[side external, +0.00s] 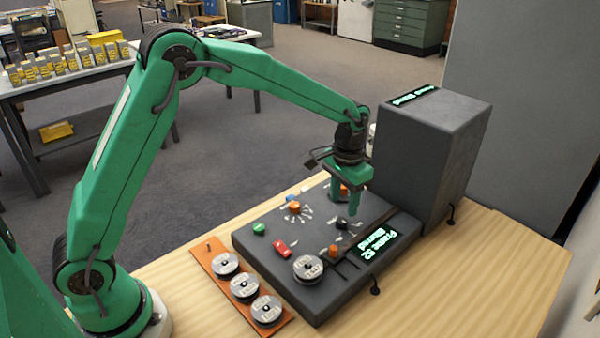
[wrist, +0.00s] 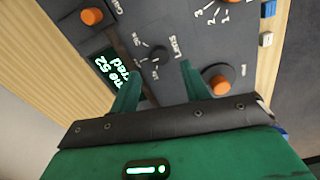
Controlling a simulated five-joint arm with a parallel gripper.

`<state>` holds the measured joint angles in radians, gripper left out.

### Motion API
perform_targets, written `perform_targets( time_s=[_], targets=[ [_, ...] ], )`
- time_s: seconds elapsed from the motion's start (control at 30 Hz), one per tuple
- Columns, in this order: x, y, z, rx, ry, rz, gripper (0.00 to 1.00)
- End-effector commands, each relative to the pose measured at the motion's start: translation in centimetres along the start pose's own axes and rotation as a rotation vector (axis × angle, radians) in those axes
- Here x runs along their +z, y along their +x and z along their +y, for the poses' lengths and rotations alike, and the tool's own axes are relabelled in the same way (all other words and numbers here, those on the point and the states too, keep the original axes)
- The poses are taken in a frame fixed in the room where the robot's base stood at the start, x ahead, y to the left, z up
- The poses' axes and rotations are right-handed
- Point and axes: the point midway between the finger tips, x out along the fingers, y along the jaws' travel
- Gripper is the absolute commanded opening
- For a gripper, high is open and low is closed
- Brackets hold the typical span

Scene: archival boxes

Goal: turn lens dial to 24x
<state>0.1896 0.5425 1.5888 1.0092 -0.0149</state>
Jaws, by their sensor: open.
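The lens dial is a small dark knob (wrist: 158,54) on the grey console, with the word "Lens" and small scale marks printed beside it in the wrist view. The marks are too blurred to tell which one it points to. In the side view it is the dark knob (side external: 342,223) just below my gripper. My green gripper (side external: 345,206) points down over the console with its fingers apart. In the wrist view the fingers of my gripper (wrist: 160,74) stand on either side of the dial's near end, apart from it.
An orange knob (wrist: 216,80) is close to the right finger. A lit display (side external: 376,242) reads "Frame 52 Blurred". A tall grey box (side external: 440,150) stands behind. A red switch (side external: 283,247), a green button (side external: 259,229) and an orange tray (side external: 212,259) with reels lie left.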

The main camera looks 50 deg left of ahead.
Motion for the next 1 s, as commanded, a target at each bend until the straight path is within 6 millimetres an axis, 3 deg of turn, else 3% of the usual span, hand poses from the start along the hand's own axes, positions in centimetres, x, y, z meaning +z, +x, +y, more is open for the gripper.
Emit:
perform_targets(
  time_s=[0.23, 0.73, 1.0],
  targets=[
    [0.0, -2.3, 0.0, 0.000, 0.000, 0.001, 0.47],
    [0.1, -2.8, -0.1, 0.000, -0.001, 0.003, 0.47],
    [1.9, -5.4, -0.8, 0.000, -0.015, 0.043, 0.47]
  ],
)
